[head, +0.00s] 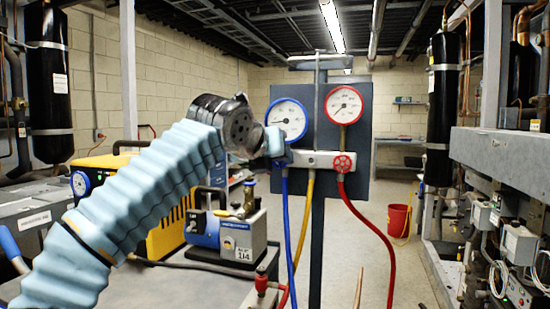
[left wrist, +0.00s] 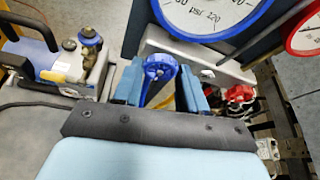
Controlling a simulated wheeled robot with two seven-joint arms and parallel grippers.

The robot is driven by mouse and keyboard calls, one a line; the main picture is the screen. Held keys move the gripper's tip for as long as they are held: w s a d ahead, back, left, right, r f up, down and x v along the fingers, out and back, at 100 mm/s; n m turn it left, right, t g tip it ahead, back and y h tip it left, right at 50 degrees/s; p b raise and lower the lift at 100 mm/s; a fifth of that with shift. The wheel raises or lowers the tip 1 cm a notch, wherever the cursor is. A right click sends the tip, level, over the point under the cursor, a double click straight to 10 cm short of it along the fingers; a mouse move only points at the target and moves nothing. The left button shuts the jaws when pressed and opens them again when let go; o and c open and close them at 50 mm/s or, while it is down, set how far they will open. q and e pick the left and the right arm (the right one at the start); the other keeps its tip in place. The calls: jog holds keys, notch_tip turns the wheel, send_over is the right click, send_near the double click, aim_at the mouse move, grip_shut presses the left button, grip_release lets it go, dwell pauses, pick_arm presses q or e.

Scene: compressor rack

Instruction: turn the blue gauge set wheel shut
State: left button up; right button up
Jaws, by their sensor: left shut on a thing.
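The gauge set hangs on a dark board on a post, with a blue-rimmed gauge (head: 287,119), a red-rimmed gauge (head: 343,105) and a pale manifold bar (head: 315,159). The blue wheel (left wrist: 160,68) sits at the manifold's left end, below the blue gauge. In the head view my left gripper mostly hides it. My left gripper (head: 276,142) is at the wheel, its light-blue fingers on either side of it in the left wrist view (left wrist: 163,90), shut on it. The red wheel (head: 343,163) is on the right of the manifold, clear of the gripper. My right gripper is not in view.
Blue, yellow and red hoses (head: 372,228) hang below the manifold. A blue and silver pump (head: 238,235) stands on the cart at the left, by a yellow machine (head: 168,235). Pipework and boxes line the right. A red bucket (head: 399,220) stands on open floor behind.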

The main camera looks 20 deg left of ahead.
pick_arm(q)
jog(key=shift+f+y, duration=0.1)
jog(key=shift+y, duration=0.2)
dwell(0.4)
jog(key=o, duration=1.1)
jog(key=shift+c, duration=0.2)
jog(key=v, duration=1.3)
jog(key=shift+s+r, duration=0.2)
jog(key=shift+s, duration=0.1)
jog(key=shift+a, duration=0.15)
